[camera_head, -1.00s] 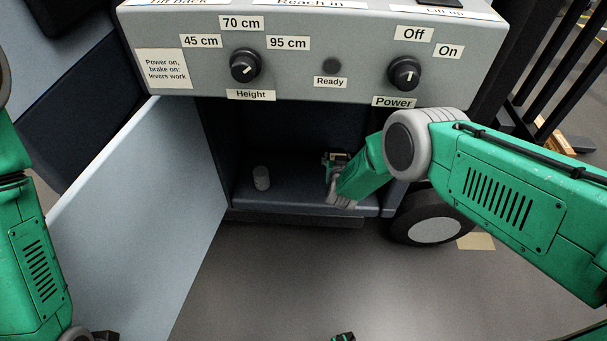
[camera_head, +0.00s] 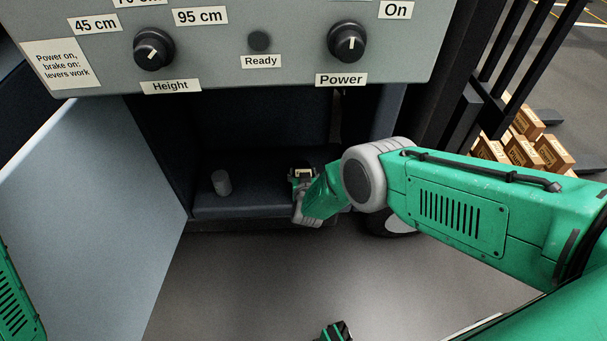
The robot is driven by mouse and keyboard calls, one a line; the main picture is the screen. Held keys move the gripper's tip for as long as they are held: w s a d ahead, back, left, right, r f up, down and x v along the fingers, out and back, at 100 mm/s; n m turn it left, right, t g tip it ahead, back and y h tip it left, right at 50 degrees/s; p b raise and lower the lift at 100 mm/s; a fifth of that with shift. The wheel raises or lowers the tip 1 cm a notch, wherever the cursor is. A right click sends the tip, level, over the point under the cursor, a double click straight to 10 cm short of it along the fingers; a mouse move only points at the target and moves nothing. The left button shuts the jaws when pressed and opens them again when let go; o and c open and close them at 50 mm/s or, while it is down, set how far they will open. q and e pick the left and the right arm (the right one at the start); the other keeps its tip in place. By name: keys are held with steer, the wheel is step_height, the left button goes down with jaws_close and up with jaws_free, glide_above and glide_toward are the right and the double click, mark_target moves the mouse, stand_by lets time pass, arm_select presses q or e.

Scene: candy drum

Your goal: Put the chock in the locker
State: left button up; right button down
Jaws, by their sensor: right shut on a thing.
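A grey cylinder (camera_head: 221,182) stands on the locker floor to the left of my right gripper. The control box (camera_head: 225,75) with knobs overhangs the opening. A wheel (camera_head: 398,225) is partly hidden behind my right arm. Cartons (camera_head: 525,145) lie at the far right.

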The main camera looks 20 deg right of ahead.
steer(key=c, duration=1)
jaws_free()
steer(key=shift+s+d, duration=0.15)
steer(key=shift+d, duration=0.3)
steer(key=shift+o, duration=1.4)
steer(key=shift+d+f, duration=0.1)
steer(key=shift+a+r, duration=0.2)
steer(key=shift+a, duration=0.45)
steer(key=shift+s+a+r, duration=0.1)
steer(key=shift+s+r, duration=0.05)
steer(key=shift+s, duration=0.1)
arm_select(q)
step_height(320, 180, up, 6)
steer(key=p, duration=0.6)
arm_select(e)
steer(key=v, duration=1.1)
steer(key=shift+s+d, duration=0.15)
steer(key=shift+d, duration=0.1)
arm_select(q)
steer(key=shift+d+r, duration=0.15)
steer(key=shift+d, duration=0.2)
arm_select(e)
steer(key=shift+d, duration=0.15)
arm_select(q)
steer(key=shift+a, duration=0.1)
